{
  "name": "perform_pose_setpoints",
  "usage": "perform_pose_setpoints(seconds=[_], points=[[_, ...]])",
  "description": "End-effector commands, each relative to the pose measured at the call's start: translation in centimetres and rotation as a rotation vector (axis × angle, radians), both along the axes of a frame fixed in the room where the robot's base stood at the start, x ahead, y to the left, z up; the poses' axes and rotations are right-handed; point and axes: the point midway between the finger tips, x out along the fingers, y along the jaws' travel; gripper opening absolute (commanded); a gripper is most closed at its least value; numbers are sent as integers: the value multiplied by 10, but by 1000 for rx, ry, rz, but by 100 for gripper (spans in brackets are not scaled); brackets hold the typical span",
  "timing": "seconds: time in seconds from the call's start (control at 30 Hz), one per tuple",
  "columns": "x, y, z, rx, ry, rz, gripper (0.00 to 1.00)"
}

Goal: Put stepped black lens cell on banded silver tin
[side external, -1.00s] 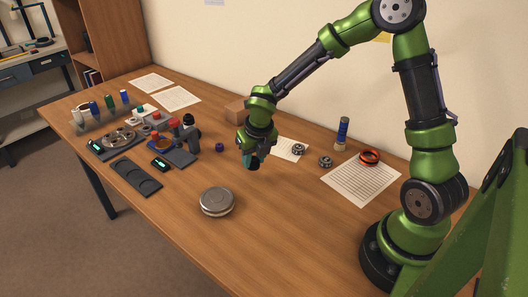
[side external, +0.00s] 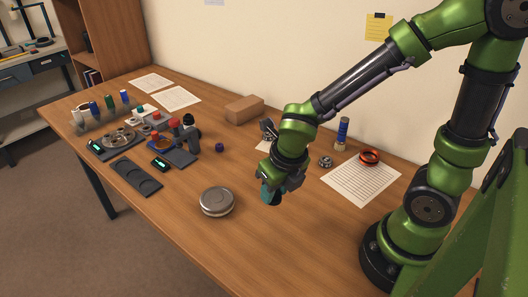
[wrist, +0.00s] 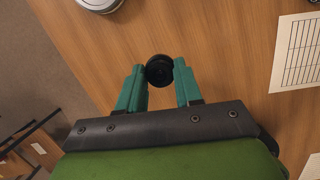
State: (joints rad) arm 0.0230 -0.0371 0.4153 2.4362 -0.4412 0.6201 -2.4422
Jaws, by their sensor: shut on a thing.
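The banded silver tin (side external: 217,202) sits on the table in the side view, its flat lid facing up. Its edge also shows at the top left of the wrist view (wrist: 98,3). My gripper (side external: 271,192) is above the table, to the right of the tin and apart from it. In the wrist view its teal fingers (wrist: 159,76) are shut on the round stepped black lens cell (wrist: 159,69), which shows between the fingertips. In the side view the cell is mostly hidden by the fingers.
The wood between my gripper and the tin is clear. Grey trays (side external: 137,178), small jars and tools stand at the left. A cardboard box (side external: 245,109), a blue-banded bottle (side external: 342,131), a red ring (side external: 369,157) and a printed sheet (side external: 358,186) lie toward the back and right.

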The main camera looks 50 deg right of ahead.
Motion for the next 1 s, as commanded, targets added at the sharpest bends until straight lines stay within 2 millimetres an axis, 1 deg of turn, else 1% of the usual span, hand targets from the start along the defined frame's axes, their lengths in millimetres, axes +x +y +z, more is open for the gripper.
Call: perform_pose_setpoints(seconds=[0.03, 0.07, 0.17, 0.5, 0.6, 0.7, 0.93, 1.0], points=[[-2, -1, -2, -1, 1, -13, 5], [-1, 0, -3, 0, 3, -19, 5], [15, 5, -6, 1, 4, -21, 5], [102, 30, -15, 2, 3, -22, 5], [121, 36, -16, 1, 2, -22, 5], [133, 39, -17, 1, 0, -23, 5], [148, 44, -20, 0, 1, -21, 5], [146, 43, -32, -2, 5, -19, 5]])
